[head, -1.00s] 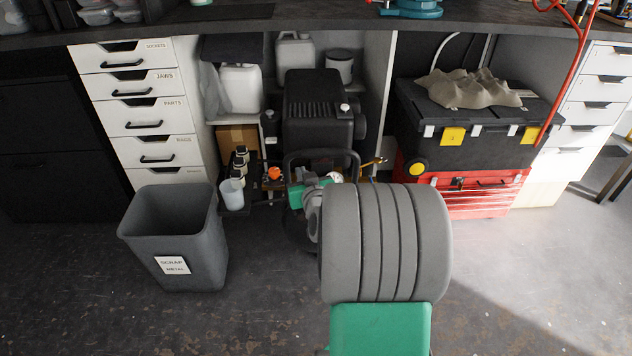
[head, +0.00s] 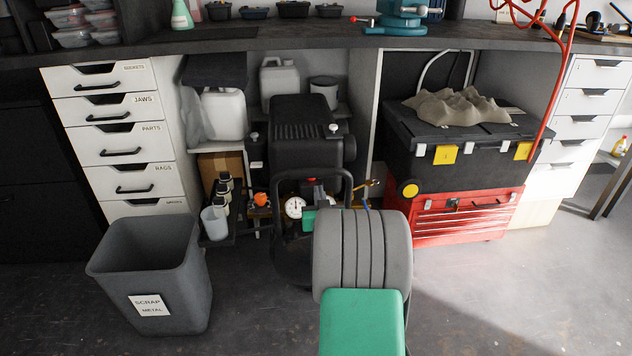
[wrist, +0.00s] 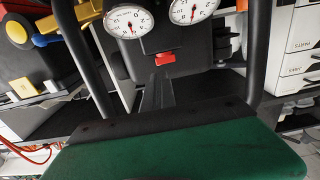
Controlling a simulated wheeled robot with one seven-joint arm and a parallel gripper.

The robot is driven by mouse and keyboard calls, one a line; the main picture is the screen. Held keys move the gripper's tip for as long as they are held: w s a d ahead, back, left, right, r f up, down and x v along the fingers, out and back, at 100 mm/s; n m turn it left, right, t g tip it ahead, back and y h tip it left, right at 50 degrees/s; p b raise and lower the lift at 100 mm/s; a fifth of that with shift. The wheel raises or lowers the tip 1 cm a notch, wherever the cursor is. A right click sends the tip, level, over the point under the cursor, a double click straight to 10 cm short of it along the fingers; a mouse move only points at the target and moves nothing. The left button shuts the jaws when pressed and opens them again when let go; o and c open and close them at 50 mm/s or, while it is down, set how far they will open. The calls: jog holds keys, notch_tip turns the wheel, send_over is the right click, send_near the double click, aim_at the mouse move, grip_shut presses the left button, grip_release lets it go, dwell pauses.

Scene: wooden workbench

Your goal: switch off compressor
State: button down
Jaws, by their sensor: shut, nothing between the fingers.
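The black compressor (head: 305,130) stands under the bench, with a dark tube frame in front. Its small red switch (head: 311,181) shows just behind the frame's top bar. In the wrist view the red switch (wrist: 165,58) sits on a dark panel below two white dial gauges (wrist: 128,20). My gripper (wrist: 158,76) is shut and empty, its dark fingertips pointing at the panel just below the switch; I cannot tell whether they touch. In the head view my arm hides most of the gripper; a bit of its green body (head: 308,219) shows below the switch.
The tube frame's uprights (wrist: 261,50) stand either side of the fingers. A brass fitting (head: 368,184) is to the right. A grey scrap bin (head: 150,270) is on the floor at left. A red toolbox (head: 465,215) under a black case (head: 455,140) is at right.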

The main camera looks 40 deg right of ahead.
jog(key=b+x, duration=0.1)
jog(key=x, duration=0.2)
jog(key=b+x, duration=0.1)
jog(key=x, duration=0.2)
jog(key=shift+w+d+f+b, duration=0.2)
jog(key=shift+w+d+b, duration=0.05)
jog(key=shift+w+b, duration=0.1)
jog(key=shift+w+d+r, duration=0.15)
jog(key=shift+w+d, duration=0.2)
jog(key=shift+w, duration=0.1)
jog(key=shift+d, duration=0.15)
jog(key=shift+d, duration=0.45)
jog(key=shift+s, duration=0.1)
jog(key=s+a+p, duration=0.2)
jog(key=s+a, duration=0.2)
jog(key=s, duration=0.9)
jog(key=shift+a, duration=0.15)
